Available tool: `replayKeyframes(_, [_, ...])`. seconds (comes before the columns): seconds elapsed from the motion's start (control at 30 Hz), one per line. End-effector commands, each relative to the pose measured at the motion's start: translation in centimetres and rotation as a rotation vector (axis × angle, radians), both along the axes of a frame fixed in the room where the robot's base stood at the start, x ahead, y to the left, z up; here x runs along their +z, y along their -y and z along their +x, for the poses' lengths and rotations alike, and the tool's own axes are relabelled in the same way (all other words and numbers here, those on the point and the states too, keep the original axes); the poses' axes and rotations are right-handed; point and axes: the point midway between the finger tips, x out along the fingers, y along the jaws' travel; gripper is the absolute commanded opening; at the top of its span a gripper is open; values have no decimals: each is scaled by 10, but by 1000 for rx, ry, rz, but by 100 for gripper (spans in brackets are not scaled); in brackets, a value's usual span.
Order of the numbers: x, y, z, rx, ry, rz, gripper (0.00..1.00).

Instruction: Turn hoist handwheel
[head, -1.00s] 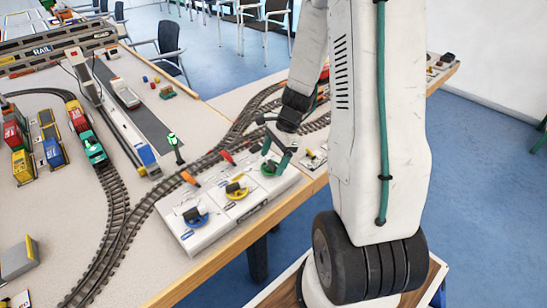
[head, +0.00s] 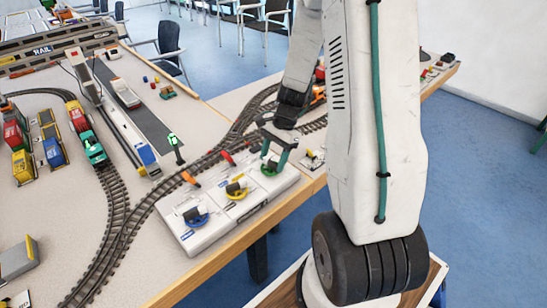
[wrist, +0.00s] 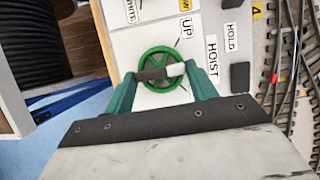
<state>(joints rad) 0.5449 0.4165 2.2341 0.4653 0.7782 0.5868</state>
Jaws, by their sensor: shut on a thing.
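The hoist handwheel (wrist: 158,73) is a green spoked wheel with a dark bar, white at one end, across its middle. It lies on the white control panel (head: 214,231) beside the labels UP and HOIST. It also shows as the green wheel (head: 268,169) at the panel's far right end in the head view. My gripper (wrist: 162,75) has its two green fingers at opposite sides of the wheel, shut on it at the ends of the bar. In the head view my gripper (head: 274,160) comes down onto the wheel from above and partly hides it.
The panel also carries a blue wheel (head: 196,217) and a yellow wheel (head: 238,190). Orange and red levers stand along its back edge. Toy track (head: 120,205) runs close behind the panel. A dark block (wrist: 239,76) sits near the HOLD label.

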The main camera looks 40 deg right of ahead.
Motion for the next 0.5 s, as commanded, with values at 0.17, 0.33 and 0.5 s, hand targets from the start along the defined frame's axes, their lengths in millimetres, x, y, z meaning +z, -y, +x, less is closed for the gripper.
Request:
replayKeyframes(0.17, [0,0,3,170,1,-1,34])
replayKeyframes(0.33, [0,-1,4,331,1,0,34])
replayKeyframes(0.5, [0,-2,5,488,1,0,34])
